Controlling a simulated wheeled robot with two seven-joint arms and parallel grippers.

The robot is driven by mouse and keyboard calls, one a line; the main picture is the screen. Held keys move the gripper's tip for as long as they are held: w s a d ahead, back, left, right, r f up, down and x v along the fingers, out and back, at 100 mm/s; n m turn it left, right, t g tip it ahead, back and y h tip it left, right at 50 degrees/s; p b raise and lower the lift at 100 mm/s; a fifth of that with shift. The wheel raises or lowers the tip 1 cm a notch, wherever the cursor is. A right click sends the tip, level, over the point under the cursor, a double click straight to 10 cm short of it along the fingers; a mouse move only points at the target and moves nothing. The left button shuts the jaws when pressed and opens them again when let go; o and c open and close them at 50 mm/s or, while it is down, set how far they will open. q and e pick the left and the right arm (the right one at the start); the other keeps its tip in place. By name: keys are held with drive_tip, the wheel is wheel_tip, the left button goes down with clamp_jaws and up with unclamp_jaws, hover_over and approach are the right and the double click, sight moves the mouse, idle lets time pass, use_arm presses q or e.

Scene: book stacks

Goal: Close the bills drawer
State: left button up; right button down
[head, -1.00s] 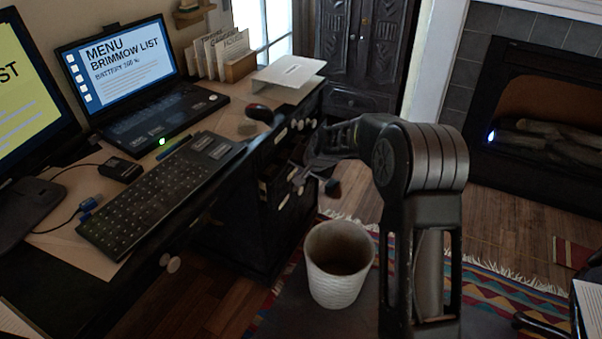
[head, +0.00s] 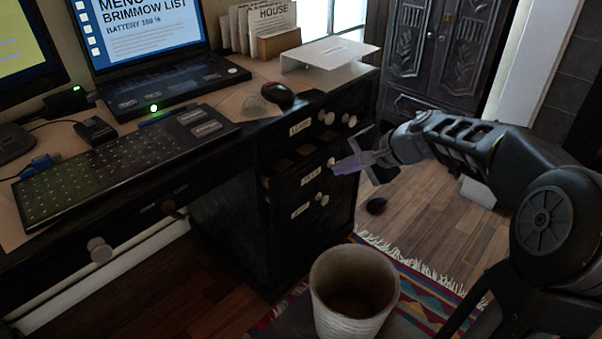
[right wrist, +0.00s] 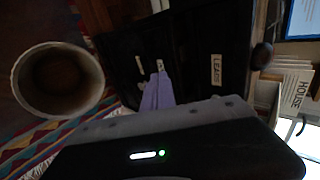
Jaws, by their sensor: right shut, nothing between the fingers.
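The bills drawer (head: 311,176) is the middle drawer of the dark desk pedestal. It is pulled out a little, and its divided inside shows from above in the head view. Its label is small and hard to read. My right gripper (head: 340,167) is shut and empty, with its pale purple fingers pointing at the drawer front beside a knob (head: 331,162). I cannot tell whether they touch it. In the right wrist view the shut fingers (right wrist: 158,84) point at the dark drawer fronts, below the LEASES label (right wrist: 216,68). My left gripper is out of view.
Drawers lie above (head: 300,127) and below (head: 300,210) it, and look shut. A white ribbed bin (head: 352,300) stands in front. The desk top holds a keyboard (head: 125,155), a laptop (head: 170,85), a mouse (head: 277,95) and a white stand (head: 330,52). Wooden floor lies right of the pedestal.

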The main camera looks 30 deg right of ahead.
drive_tip(key=shift+a+r, duration=0.1)
drive_tip(key=shift+a, duration=0.05)
drive_tip(key=b+x, duration=0.1)
drive_tip(key=x, duration=0.3)
drive_tip(key=r+b+x, duration=0.1)
drive_tip(key=x, duration=0.3)
drive_tip(key=w+b+x, duration=0.1)
drive_tip(key=x, duration=0.3)
drive_tip(key=shift+w+a+r, duration=0.15)
drive_tip(key=shift+w, duration=0.05)
drive_tip(key=shift+w+a, duration=0.1)
drive_tip(key=shift+w, duration=0.4)
